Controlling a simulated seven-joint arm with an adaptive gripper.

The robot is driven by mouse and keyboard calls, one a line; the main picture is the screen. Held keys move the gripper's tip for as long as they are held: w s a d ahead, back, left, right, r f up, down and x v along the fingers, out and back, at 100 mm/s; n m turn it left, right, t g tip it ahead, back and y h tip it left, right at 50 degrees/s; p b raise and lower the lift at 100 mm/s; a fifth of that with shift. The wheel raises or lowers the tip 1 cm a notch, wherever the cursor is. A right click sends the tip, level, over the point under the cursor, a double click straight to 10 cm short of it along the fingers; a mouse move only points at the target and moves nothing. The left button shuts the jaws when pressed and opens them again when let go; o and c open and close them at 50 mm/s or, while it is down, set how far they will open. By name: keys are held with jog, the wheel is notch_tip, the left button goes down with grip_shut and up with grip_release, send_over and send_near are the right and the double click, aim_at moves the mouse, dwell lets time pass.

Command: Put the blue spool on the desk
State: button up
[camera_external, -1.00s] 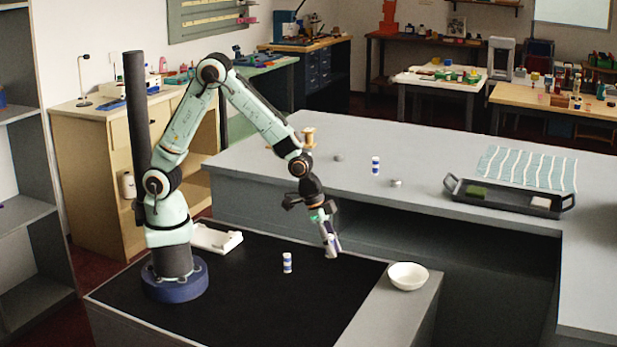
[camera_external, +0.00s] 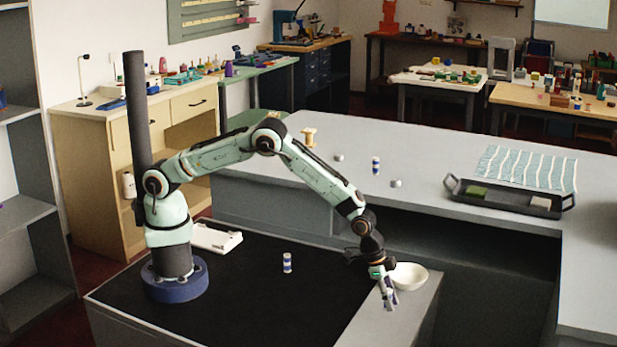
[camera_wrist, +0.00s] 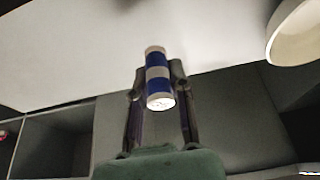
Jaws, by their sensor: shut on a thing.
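My gripper (camera_external: 389,301) is over the light grey surface (camera_external: 378,331) at the front right of the black mat, just in front of the white bowl. In the wrist view, my gripper (camera_wrist: 158,88) is shut on a blue spool (camera_wrist: 157,72) with white bands, gripped between the two fingers and tilted in that picture. In the outside view the held spool is mostly hidden by the fingers. Similar blue-and-white spools stand upright on the black mat (camera_external: 287,262) and on the grey counter (camera_external: 376,165).
The white bowl (camera_external: 408,276) is close behind my gripper, and its rim shows at the upper right of the wrist view (camera_wrist: 290,35). A black tray (camera_external: 505,199), striped cloth (camera_external: 530,168) and wooden spool (camera_external: 309,137) are on the counter. A white tray (camera_external: 215,237) lies near my base.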

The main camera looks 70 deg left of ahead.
jog(key=shift+f, duration=1)
jog(key=shift+f, duration=0.1)
jog(key=o, duration=0.8)
jog(key=shift+c, duration=0.2)
